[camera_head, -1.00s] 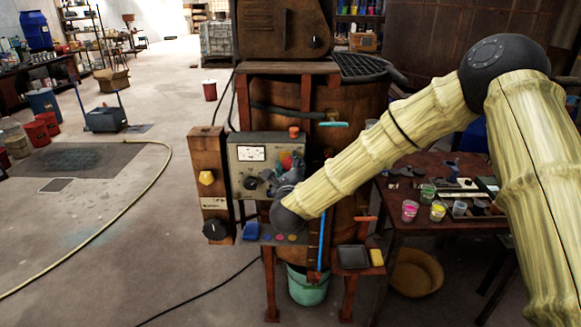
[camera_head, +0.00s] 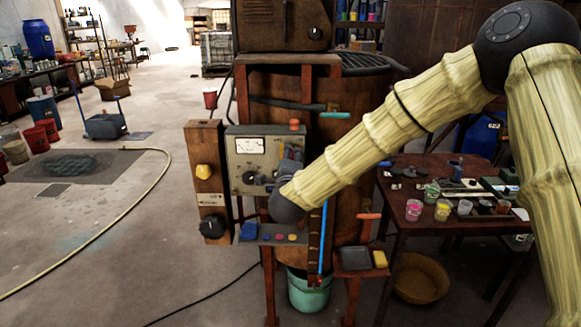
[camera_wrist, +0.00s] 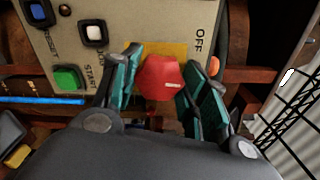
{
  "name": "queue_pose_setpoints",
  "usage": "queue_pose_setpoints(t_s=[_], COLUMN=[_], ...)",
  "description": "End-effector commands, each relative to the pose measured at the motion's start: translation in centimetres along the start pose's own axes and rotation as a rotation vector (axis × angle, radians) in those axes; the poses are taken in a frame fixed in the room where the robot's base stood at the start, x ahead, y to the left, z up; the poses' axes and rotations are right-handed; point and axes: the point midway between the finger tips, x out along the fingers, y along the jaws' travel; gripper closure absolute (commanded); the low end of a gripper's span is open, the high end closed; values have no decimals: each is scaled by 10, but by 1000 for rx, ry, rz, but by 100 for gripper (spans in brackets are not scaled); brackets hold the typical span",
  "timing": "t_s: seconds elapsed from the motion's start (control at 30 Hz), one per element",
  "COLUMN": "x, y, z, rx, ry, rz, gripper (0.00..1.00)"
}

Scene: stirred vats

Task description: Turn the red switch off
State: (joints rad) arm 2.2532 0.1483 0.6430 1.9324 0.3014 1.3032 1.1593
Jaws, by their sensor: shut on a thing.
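The red switch (camera_wrist: 160,78) is a six-sided red knob on a yellow plate (camera_wrist: 178,50) in the wrist view. It has a short pale mark on the right of its face. The word OFF is printed on the panel to its upper right. My gripper (camera_wrist: 163,84) has one teal-padded finger on each side of the knob and is shut on it. In the head view my gripper (camera_head: 288,172) is at the right part of the grey control panel (camera_head: 240,150) and hides the red switch.
Green (camera_wrist: 67,77), white (camera_wrist: 93,33) and blue (camera_wrist: 37,11) buttons sit left of the knob in the wrist view. A brown box with a yellow knob (camera_head: 203,171) stands left of the panel. A table (camera_head: 400,205) with paint cups is at right.

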Motion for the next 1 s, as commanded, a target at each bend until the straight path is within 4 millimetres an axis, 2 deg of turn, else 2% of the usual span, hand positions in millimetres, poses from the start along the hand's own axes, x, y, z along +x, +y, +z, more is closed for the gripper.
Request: queue_pose_setpoints(t_s=[0.6,1.0], x=[0,0], y=[3,4], z=[0,-1], rx=[-579,-837], ry=[-1,-1], rz=[-1,2], gripper=[80,80])
